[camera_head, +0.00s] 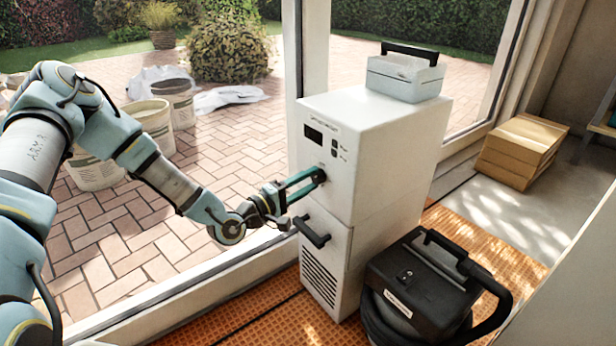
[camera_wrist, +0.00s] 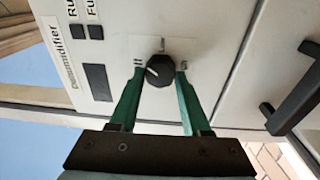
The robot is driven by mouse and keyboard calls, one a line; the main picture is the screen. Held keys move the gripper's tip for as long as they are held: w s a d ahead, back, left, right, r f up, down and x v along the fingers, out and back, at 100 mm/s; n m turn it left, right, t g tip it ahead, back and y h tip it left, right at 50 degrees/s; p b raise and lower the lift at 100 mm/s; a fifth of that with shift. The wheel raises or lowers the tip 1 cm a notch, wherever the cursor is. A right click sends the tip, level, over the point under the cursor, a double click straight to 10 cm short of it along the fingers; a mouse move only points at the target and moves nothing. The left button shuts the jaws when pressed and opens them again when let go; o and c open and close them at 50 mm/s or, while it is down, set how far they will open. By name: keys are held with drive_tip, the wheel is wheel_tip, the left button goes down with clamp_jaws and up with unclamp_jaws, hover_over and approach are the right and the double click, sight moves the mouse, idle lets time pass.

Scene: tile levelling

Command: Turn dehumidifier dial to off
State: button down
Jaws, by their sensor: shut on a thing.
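The white dehumidifier (camera_head: 330,190) stands by the window frame. Its black dial (camera_wrist: 160,70) sits on the front panel in the wrist view, with a white pointer line toward the picture's left. My gripper (camera_wrist: 160,74) is shut on the dial, one green finger on each side. In the head view my gripper (camera_head: 314,177) reaches the panel from the left and mostly hides the dial.
A black handle (camera_head: 312,232) sticks out below the dial. A grey box (camera_head: 404,78) sits on top of the dehumidifier. A black vacuum (camera_head: 420,285) with a hose stands close at right. Wooden boards (camera_head: 520,150) lie farther back. Buckets (camera_head: 152,118) stand outside at left.

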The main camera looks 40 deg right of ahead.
drive_tip(key=n, duration=0.3)
drive_tip(key=shift+s+n+p, duration=0.1)
drive_tip(key=shift+n+p, duration=0.25)
drive_tip(key=shift+n, duration=0.05)
drive_tip(key=shift+n+y, duration=0.3)
drive_tip(key=shift+n, duration=1.4)
drive_tip(key=shift+c, duration=1.8)
unclamp_jaws()
drive_tip(key=shift+a, duration=0.1)
drive_tip(key=a, duration=1)
drive_tip(key=shift+s+a+p, duration=0.2)
drive_tip(key=shift+a+p, duration=0.1)
